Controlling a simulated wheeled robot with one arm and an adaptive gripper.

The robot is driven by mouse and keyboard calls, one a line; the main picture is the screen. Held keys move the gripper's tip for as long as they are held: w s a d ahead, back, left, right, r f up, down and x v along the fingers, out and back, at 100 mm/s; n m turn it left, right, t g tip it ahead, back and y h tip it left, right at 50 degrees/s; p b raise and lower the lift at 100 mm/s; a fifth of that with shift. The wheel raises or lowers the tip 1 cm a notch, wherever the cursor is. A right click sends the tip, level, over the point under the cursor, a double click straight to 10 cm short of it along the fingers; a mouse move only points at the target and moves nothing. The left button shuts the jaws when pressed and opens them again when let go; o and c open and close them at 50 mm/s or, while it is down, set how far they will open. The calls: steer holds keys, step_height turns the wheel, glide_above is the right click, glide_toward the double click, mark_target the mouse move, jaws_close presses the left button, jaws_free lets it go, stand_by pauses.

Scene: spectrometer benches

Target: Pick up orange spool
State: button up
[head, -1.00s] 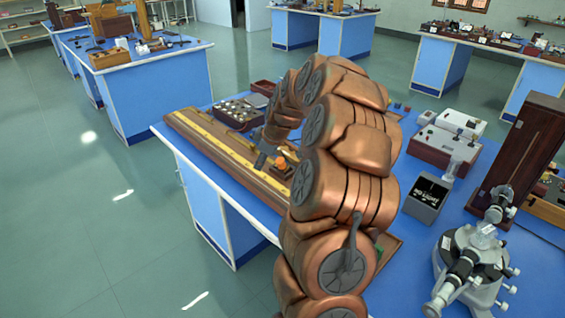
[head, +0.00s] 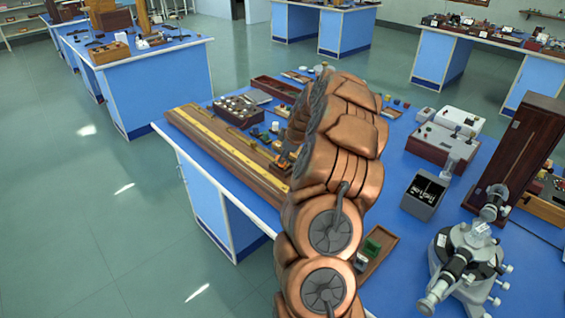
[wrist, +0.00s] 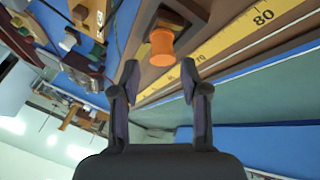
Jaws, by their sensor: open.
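The orange spool (wrist: 162,47) shows in the wrist view, just beyond my fingertips and roughly centred between them. It is by a dark wooden block on a brown bench with a yellow scale (wrist: 225,50). My gripper (wrist: 159,78) is open and empty, with one finger on each side of the gap. The spool is apart from both fingers.
The blue table also holds a tray of small parts (head: 238,110), an empty red-brown tray (head: 276,88), a grey meter (head: 424,193), a wooden tray with a green block (head: 376,252) and a microscope-like instrument (head: 470,262). Some blue tabletop is free around the meter.

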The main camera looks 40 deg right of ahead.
steer(key=shift+p+x, duration=1)
steer(key=shift+x, duration=1.35)
steer(key=shift+s, duration=0.2)
jaws_close()
